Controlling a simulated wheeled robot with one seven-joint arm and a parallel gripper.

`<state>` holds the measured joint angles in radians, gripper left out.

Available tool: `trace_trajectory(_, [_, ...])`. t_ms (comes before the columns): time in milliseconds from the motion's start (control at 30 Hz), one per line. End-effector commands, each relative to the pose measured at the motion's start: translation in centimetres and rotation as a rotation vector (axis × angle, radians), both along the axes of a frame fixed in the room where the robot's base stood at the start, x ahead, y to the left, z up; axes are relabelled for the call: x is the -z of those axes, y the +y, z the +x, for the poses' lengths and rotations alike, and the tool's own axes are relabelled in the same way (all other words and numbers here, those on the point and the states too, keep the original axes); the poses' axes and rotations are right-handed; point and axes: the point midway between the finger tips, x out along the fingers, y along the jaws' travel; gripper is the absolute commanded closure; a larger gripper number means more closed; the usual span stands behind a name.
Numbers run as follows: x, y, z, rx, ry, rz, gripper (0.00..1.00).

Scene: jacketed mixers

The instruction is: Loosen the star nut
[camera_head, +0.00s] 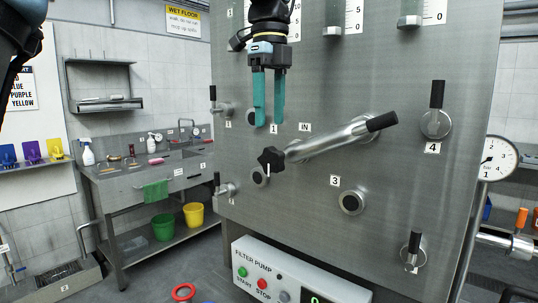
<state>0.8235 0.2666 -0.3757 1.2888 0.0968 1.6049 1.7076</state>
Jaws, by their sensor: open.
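The star nut (270,160) is a black lobed knob in front of the steel panel (390,90), at the left end of a thick steel pipe (330,141). My gripper (268,124) points downward with two teal fingers. It is open and empty, above the star nut in the picture, with a gap between fingertips and nut. I cannot tell how far the fingers are from the panel in depth. The pipe slants up to the right and ends in a black grip (382,121).
Black-handled valves (435,123) and (413,252) the lower right valve stick out from the panel. A round port (351,202) sits below the pipe. The filter pump box (290,277) is below. A pressure gauge (497,158) stands right. A sink bench (145,175) is at left.

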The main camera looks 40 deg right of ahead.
Motion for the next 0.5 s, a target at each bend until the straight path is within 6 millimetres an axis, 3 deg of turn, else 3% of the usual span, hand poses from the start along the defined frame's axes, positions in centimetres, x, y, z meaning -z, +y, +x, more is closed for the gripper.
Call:
trace_trajectory(300, [5.8, 0.1, 0.1, -0.005, 0.002, 0.004, 0.43])
trace_trajectory(500, [8.3, 0.1, 0.1, -0.006, 0.000, 0.002, 0.43])
